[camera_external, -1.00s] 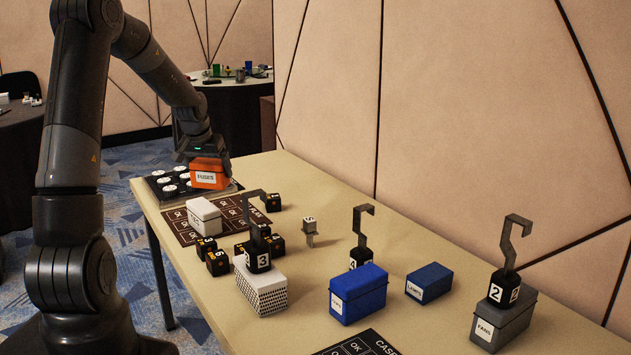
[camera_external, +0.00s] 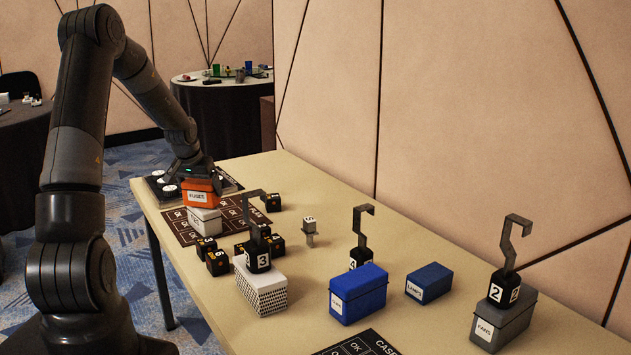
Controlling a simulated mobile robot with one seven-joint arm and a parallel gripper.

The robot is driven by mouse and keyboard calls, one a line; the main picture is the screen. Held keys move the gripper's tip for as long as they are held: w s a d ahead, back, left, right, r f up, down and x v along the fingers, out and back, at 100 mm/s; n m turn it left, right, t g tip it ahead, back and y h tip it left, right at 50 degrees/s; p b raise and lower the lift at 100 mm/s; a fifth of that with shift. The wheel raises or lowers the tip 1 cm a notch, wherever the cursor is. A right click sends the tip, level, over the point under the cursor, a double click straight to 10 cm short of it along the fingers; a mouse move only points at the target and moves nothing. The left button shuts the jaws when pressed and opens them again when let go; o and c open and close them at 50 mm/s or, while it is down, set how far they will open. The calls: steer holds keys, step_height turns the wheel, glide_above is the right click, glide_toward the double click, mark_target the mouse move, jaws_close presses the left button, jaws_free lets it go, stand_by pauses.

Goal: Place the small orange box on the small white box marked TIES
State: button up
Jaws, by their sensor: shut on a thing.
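The small orange box (camera_external: 199,192), labelled FUSES, is in my gripper (camera_external: 194,178), which is shut on it from above. The orange box is directly over the small white box (camera_external: 205,221), upright and roughly lined up with it. Its lower edge meets the white box's top in the picture; I cannot tell whether they touch. The white box stands on a dark marked mat (camera_external: 239,217); its label is too small to read now.
Black numbered cubes (camera_external: 217,262) stand close in front of the white box. A white perforated box (camera_external: 262,287) carries a hooked cube. Blue boxes (camera_external: 358,296) and a grey box (camera_external: 500,322) stand further right. The table's back middle is clear.

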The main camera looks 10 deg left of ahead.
steer(key=o, duration=0.9)
steer(key=shift+f, duration=0.1)
steer(key=shift+c, duration=0.2)
steer(key=s+d+r, duration=0.2)
steer(key=s+r, duration=0.4)
steer(key=r, duration=0.3)
steer(key=s+d+r, duration=0.2)
steer(key=s+r, duration=0.5)
steer(key=r, duration=0.3)
steer(key=s+d+r, duration=0.2)
steer(key=s, duration=1)
steer(key=s+d+r+t, duration=0.1)
steer(key=s+d+r, duration=0.2)
steer(key=s, duration=1)
steer(key=shift+w+r, duration=0.1)
steer(key=shift+w, duration=0.1)
